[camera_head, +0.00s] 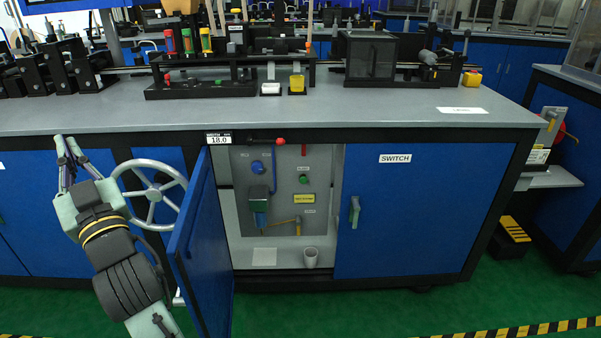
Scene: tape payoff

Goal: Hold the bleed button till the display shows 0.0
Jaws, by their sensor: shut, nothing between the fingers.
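A small display (218,139) on the front edge of the bench reads 18.0. Below it, an open cabinet shows a grey panel (282,218) with a green button (303,180) and a round blue knob (257,167). Their labels are too small to read, so I cannot tell which control is the bleed button. My gripper (65,140) is at the left, fingers pointing up, in front of the bench. It is shut and empty, well apart from the panel.
The open blue door (202,250) and a grey handwheel (152,194) stand between my gripper and the panel.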

